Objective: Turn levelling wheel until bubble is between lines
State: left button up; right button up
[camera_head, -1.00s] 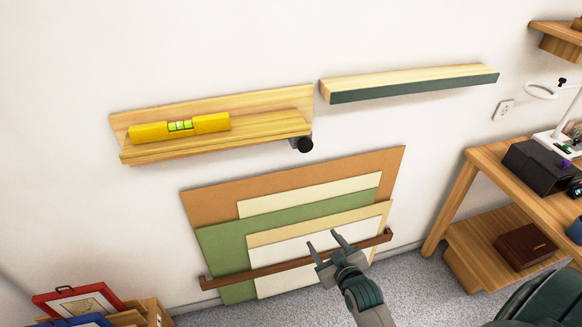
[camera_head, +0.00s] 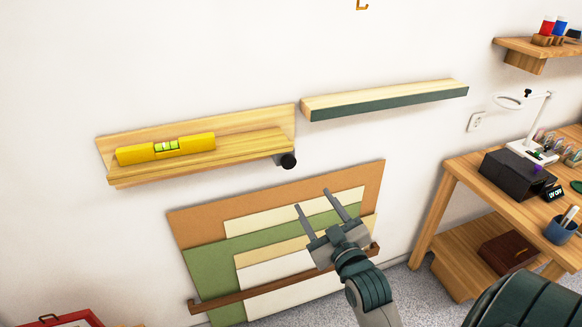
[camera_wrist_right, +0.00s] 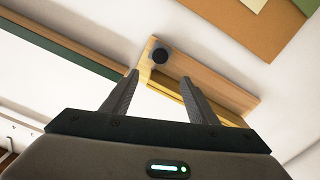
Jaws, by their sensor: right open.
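The black levelling wheel (camera_head: 288,161) sits under the right end of a wooden ledge (camera_head: 235,146) on the wall. A yellow spirit level (camera_head: 190,147) lies on the ledge, with a green vial (camera_head: 167,146) in its middle. The bubble's place between the lines is too small to tell. My right gripper (camera_head: 327,199) is open and empty, below and to the right of the wheel, apart from it. In the right wrist view the wheel (camera_wrist_right: 160,55) shows beyond the open fingers (camera_wrist_right: 162,88). My left gripper is not in view.
A second shelf with a dark green front (camera_head: 385,101) is right of the ledge. Coloured boards (camera_head: 210,225) lean on the wall below, held by a brown rail (camera_head: 225,301). A wooden workbench (camera_head: 450,195) stands at the right. The wall around the wheel is clear.

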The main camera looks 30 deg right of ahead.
jog(key=w, duration=0.1)
jog(key=p, duration=0.2)
send_near(290, 163)
jog(key=p+x, duration=0.1)
jog(key=x, duration=0.6)
jog(key=shift+w+p, duration=0.15)
jog(key=shift+p, duration=0.2)
jog(key=shift+w+f, duration=0.1)
jog(key=shift+w, duration=0.35)
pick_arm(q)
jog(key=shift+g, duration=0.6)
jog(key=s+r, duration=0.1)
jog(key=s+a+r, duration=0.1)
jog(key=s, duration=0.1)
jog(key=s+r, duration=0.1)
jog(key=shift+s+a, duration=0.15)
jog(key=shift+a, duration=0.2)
pick_arm(e)
jog(key=shift+w+d, duration=0.1)
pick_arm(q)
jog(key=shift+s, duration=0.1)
pick_arm(e)
jog(key=c, duration=1.1)
jog(key=shift+o, duration=0.2)
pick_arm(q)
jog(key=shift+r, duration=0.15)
pick_arm(e)
jog(key=shift+m, duration=0.3)
